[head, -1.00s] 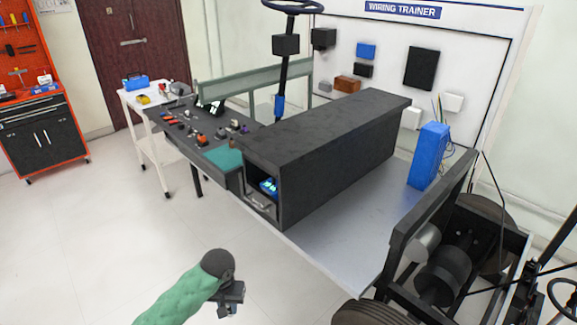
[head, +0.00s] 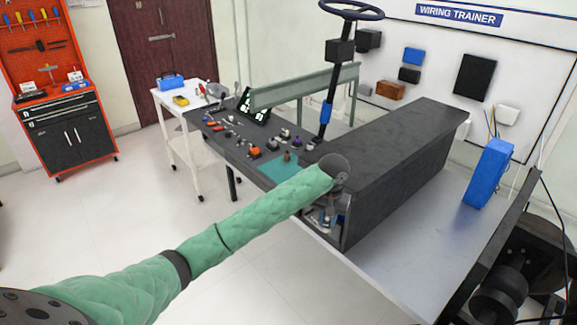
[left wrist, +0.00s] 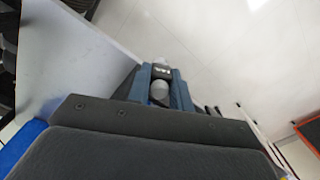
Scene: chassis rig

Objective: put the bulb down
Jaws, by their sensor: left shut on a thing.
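My left gripper (head: 322,220) is at the open front end of the long black box, and its arm comes in from the left. In the left wrist view, the gripper (left wrist: 160,82) is shut on a pale grey rounded thing, which I take as the bulb (left wrist: 159,92), between its two dark fingers. In the head view the bulb is too small and too covered by the wrist to make out clearly. My right gripper is not in view.
The long black box (head: 400,165) stands on the grey bench. A blue block (head: 488,175) stands at right. A white cart (head: 180,135) stands behind; floor at left is clear.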

